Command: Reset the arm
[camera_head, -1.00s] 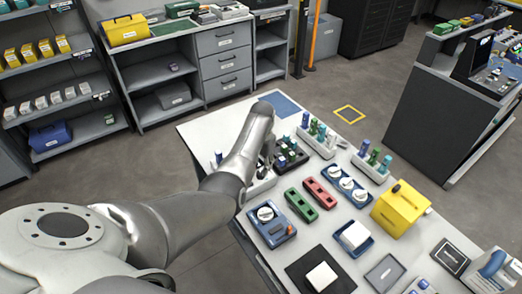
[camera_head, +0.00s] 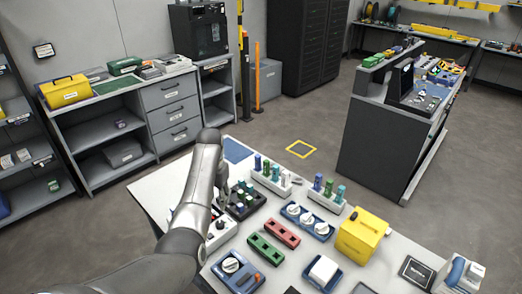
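My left arm comes in from the lower left over the white work table (camera_head: 155,190). Its forearm rises toward the far left corner, and my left gripper (camera_head: 221,202) hangs down past it. The gripper is small and dark here, beside the black tray with several small pegs (camera_head: 243,201) and above a white device (camera_head: 218,232). I cannot tell whether its fingers are open or shut, or whether they touch anything. My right arm and gripper are not in view.
The table also holds a green block (camera_head: 266,248), a red block (camera_head: 282,232), a yellow case (camera_head: 361,236), a blue tray with white spools (camera_head: 307,221) and white racks (camera_head: 272,178). Shelves (camera_head: 100,125) stand behind at left.

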